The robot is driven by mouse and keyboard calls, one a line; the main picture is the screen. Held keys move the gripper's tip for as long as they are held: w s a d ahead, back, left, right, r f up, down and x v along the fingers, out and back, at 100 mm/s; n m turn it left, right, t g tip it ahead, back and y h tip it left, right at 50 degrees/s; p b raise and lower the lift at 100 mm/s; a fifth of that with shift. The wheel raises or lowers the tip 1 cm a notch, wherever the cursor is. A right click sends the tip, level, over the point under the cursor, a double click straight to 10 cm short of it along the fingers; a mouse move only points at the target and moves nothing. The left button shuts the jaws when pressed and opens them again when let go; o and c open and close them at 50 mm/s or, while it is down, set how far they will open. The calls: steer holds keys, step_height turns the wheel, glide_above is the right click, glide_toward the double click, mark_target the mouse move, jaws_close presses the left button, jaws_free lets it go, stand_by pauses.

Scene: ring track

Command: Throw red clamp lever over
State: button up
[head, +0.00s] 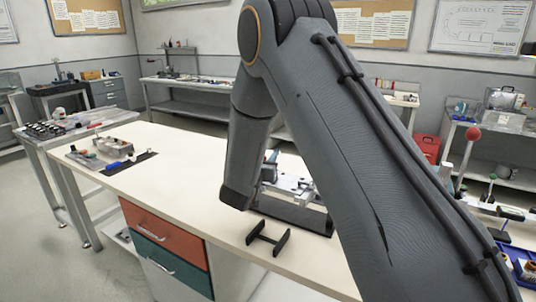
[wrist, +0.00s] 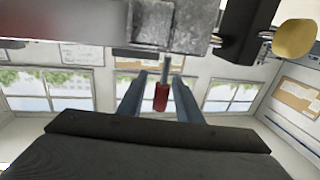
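In the wrist view the red clamp lever (wrist: 161,97) shows as a red grip on a thin metal stem, below a grey metal block (wrist: 165,25). My gripper (wrist: 159,80) has its two grey-blue fingers on either side of the lever. A gap shows between the lever and each finger, so the gripper looks open around it, not touching. In the head view my arm hides the red lever and most of the clamp fixture (head: 296,188), whose metal parts show on the bench (head: 190,190). My gripper cannot be made out clearly there.
A black H-shaped stand (head: 267,238) is on the bench in front of the fixture. A tray of small parts (head: 112,153) lies at the bench's far left. A red-knobbed lever (head: 473,133) rises at the right. The bench between tray and fixture is clear.

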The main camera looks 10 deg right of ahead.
jaws_close()
steer(key=shift+w+a, duration=0.1)
steer(key=shift+a, duration=0.05)
steer(key=shift+w+a+f+n+g+p, duration=0.45)
steer(key=shift+n+p, duration=0.4)
steer(key=shift+n, duration=0.8)
steer(key=shift+w+a+f+n+g+p, duration=0.45)
steer(key=shift+n+p, duration=0.45)
steer(key=shift+n, duration=0.8)
steer(key=shift+w+a+f+n+g+p, duration=0.25)
steer(key=shift+a+f+n+p, duration=0.45)
steer(key=shift+n, duration=0.95)
steer(key=shift+d+r, duration=0.1)
steer(key=shift+r, duration=0.1)
steer(key=shift+o, duration=0.3)
jaws_free()
